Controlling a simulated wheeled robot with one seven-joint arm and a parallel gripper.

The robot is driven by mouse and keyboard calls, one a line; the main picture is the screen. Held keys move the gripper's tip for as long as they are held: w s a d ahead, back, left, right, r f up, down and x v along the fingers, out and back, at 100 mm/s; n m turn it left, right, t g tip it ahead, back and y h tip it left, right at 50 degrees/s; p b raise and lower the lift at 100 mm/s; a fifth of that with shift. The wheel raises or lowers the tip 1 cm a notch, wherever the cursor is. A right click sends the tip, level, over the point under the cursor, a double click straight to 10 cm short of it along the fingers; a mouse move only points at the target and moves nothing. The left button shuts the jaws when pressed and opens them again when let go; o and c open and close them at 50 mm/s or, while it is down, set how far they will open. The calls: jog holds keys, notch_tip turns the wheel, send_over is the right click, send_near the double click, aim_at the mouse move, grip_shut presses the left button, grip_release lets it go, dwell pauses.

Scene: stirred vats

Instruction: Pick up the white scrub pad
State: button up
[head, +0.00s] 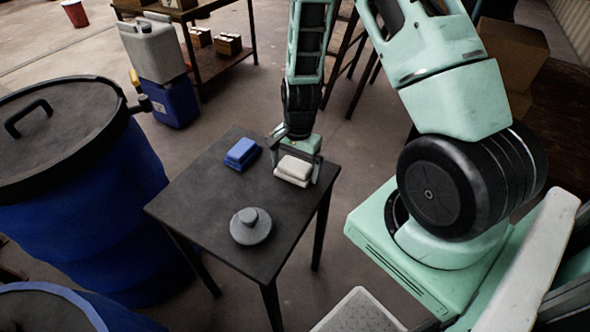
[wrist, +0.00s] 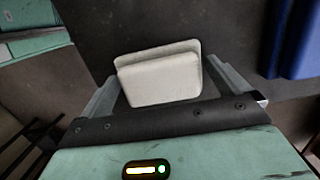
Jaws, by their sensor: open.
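The white scrub pad (head: 294,170) lies on the dark table (head: 200,200), near its right edge in the head view. It has a thick body on a thinner, wider layer. My gripper (head: 297,158) is over the pad, pointing down. In the wrist view the pad (wrist: 160,78) shows between the two open fingers of my gripper (wrist: 165,85), with one finger to each side. A gap shows beside the pad, and I cannot tell whether either finger touches it.
A blue pad (head: 242,153) lies to the left of the white one, and a grey round lidded piece (head: 250,226) stands nearer the table's front. A large blue vat (head: 75,215) stands left of the table. The table's left part is bare.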

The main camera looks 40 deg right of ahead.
aim_at(295, 164)
jog(key=c, duration=0.8)
notch_tip(295, 164, up, 10)
jog(key=shift+p, duration=0.5)
jog(key=shift+o, duration=1)
